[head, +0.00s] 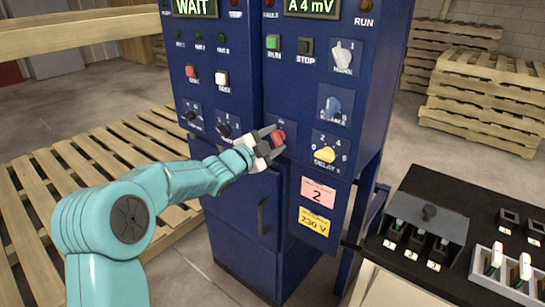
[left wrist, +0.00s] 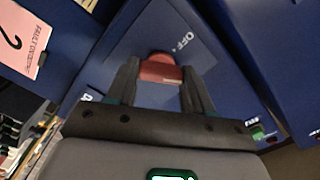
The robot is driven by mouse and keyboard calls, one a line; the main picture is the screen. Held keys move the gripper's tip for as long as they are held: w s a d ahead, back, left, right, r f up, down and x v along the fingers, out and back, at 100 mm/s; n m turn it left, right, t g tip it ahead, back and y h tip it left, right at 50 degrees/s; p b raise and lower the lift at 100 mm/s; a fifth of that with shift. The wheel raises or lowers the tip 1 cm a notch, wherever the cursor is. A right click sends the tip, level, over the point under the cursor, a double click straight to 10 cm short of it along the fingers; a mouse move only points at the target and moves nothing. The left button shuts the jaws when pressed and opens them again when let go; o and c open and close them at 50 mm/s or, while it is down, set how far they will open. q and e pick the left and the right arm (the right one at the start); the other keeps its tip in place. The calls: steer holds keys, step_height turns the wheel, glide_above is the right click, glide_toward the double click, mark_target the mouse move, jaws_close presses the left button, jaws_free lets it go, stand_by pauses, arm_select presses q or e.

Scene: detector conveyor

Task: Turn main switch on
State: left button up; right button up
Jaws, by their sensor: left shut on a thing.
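The main switch is a red knob (head: 278,137) low on the front of the blue cabinet, left of the yellow delay knob. My left gripper (head: 268,143) reaches it from the left and is shut on it. In the left wrist view the red knob (left wrist: 160,69) sits between the two fingers of the left gripper (left wrist: 160,84), on a blue plate with the word OFF beside it. Part of the plate is hidden behind the gripper. My right gripper is in neither view.
The blue cabinet (head: 225,75) carries several other knobs and buttons close by, including the yellow delay knob (head: 325,155). A pink label (head: 318,191) is below. A black-topped table (head: 440,190) with a grey box stands at right. Wooden pallets (head: 480,105) stand behind.

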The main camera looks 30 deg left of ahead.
arm_select(q)
steer(key=m+b, duration=0.3)
steer(key=shift+d+f+m, duration=0.15)
steer(key=shift+f+m, duration=0.15)
steer(key=shift+f, duration=0.05)
steer(key=shift+m+b, duration=1.35)
steer(key=shift+m, duration=0.15)
steer(key=o, duration=1)
steer(key=shift+d+r, duration=0.1)
steer(key=shift+o, duration=0.2)
steer(key=shift+s+r, duration=0.1)
